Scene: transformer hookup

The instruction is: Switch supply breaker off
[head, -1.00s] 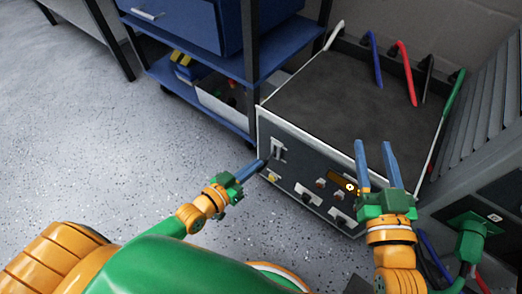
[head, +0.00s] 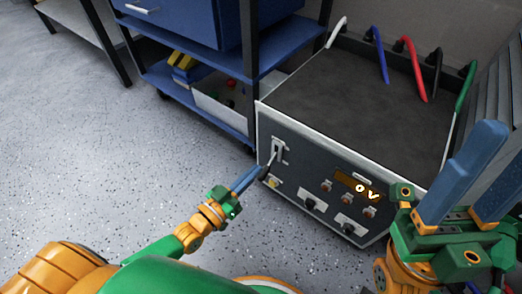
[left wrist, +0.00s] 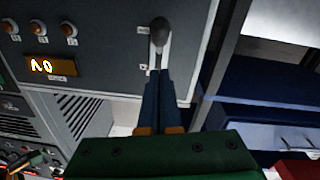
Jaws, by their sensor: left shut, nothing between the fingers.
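The supply unit (head: 300,150) is a dark-fronted box with a white edge. Its breaker lever (left wrist: 160,27) has a dark rounded knob and sits on a light slotted plate (head: 278,150) at the left end of the front panel. In the left wrist view the panel appears upside down and the knob lies toward the panel's lower side. My left gripper (head: 261,170) is shut and empty, its tips close to the lever; contact is unclear. The tips also show in the left wrist view (left wrist: 158,73). The display (head: 357,186) reads 0 V. My right gripper (head: 497,150) is open at the right.
Red buttons (head: 327,186), dark knobs (head: 309,205) and a yellow button (head: 274,183) share the panel. White, blue, red, black and green (head: 466,88) leads rise behind the box. A blue shelf cart (head: 205,104) stands left of it. The floor in front is clear.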

